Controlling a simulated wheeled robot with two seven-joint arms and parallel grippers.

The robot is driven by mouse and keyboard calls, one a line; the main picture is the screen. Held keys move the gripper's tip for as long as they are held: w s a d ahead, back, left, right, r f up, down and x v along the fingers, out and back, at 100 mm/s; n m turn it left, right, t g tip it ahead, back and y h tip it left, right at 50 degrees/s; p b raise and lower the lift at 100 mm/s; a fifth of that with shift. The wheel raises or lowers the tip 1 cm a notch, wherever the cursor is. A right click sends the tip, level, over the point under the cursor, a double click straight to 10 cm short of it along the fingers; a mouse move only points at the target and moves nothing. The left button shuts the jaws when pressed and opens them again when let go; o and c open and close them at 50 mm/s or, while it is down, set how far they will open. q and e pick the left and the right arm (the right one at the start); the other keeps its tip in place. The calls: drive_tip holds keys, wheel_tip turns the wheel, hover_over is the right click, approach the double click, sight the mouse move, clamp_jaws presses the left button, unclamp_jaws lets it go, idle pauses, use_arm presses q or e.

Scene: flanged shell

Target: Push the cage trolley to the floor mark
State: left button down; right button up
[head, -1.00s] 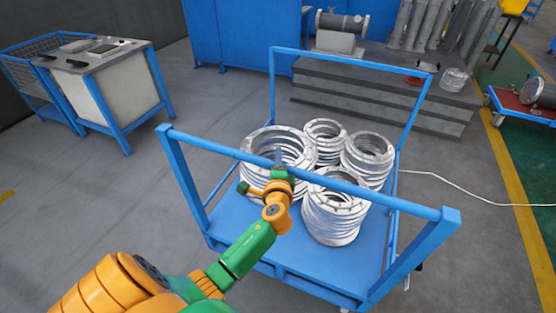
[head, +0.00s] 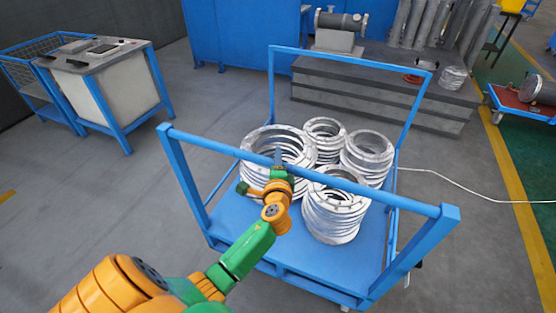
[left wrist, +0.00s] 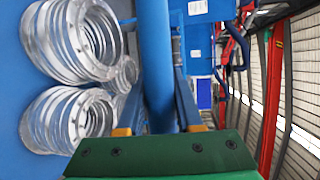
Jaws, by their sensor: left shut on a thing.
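The cage trolley (head: 222,222) is a blue flat cart with an upright frame at each end, standing in the middle of the head view. Its near push bar (head: 390,196) runs across the picture. My left gripper (head: 280,166) is shut on this bar, left of its middle. In the left wrist view the bar (left wrist: 155,60) passes between the fingers of the left gripper (left wrist: 160,122). Several stacks of silver flanged rings (head: 335,210) stand on the deck. My right gripper is not in view. I cannot clearly make out a floor mark.
A grey cabinet in a blue frame (head: 105,85) stands at left. A grey stepped platform (head: 390,100) lies just beyond the trolley. A white cable (head: 460,185) runs right, towards a yellow floor line (head: 515,165). A yellow strip (head: 6,196) shows at far left; floor between is clear.

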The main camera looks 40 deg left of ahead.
use_arm(q)
drive_tip(key=shift+s+d+f, duration=0.15)
drive_tip(key=shift+s+f, duration=0.3)
drive_tip(key=c, duration=0.6)
unclamp_jaws()
drive_tip(key=shift+s+r, duration=0.3)
drive_tip(key=shift+s, duration=0.05)
drive_tip(key=shift+w, duration=0.35)
drive_tip(key=v, duration=0.7)
